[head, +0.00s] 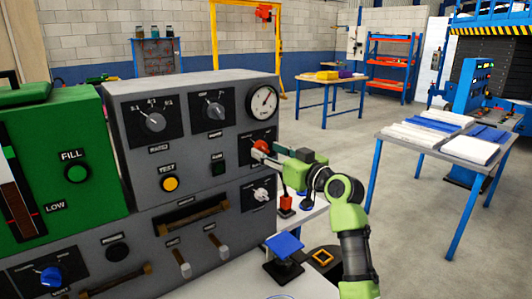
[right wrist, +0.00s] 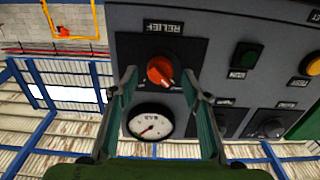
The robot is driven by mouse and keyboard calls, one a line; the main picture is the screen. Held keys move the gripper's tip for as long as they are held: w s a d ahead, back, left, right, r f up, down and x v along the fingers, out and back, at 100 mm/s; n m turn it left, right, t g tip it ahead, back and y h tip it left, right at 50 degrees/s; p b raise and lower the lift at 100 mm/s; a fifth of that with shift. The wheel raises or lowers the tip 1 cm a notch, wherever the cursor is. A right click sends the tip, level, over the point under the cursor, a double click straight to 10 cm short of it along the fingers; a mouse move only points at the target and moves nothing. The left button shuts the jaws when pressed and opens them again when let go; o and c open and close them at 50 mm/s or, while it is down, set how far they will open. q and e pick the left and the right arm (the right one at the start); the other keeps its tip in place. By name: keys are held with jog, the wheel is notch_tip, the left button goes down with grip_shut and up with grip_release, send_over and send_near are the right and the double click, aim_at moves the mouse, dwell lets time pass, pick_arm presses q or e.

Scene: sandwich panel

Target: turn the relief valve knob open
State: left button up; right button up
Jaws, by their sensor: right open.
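The relief valve knob is an orange-red round knob (right wrist: 160,70) on a black plate under the label RELIEF in the right wrist view. Its pale pointer mark points to the lower right there. In the head view the red knob (head: 260,146) shows at the right side of the grey panel, below the gauge, partly hidden by my gripper. My right gripper (right wrist: 158,82) is open, with one green finger on each side of the knob. I cannot tell whether the fingers touch it. In the head view my right gripper (head: 264,153) reaches the knob from the right. My left gripper is not in view.
A pressure gauge (head: 262,103) sits just above the knob, and a white-handled knob (head: 262,194) below it. The grey panel (head: 235,160) also carries buttons, dials and levers. A small stand with a blue top (head: 285,246) is on the bench below my right arm.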

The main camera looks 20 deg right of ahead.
jog(key=shift+w+a, duration=0.2)
jog(key=shift+w, duration=0.25)
jog(key=shift+w+a, duration=0.1)
jog(key=shift+w, duration=0.25)
jog(key=shift+c, duration=0.3)
jog(key=c, duration=1)
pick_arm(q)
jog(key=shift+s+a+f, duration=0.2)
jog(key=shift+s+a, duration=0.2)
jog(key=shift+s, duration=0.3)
pick_arm(e)
jog(key=shift+c, duration=0.2)
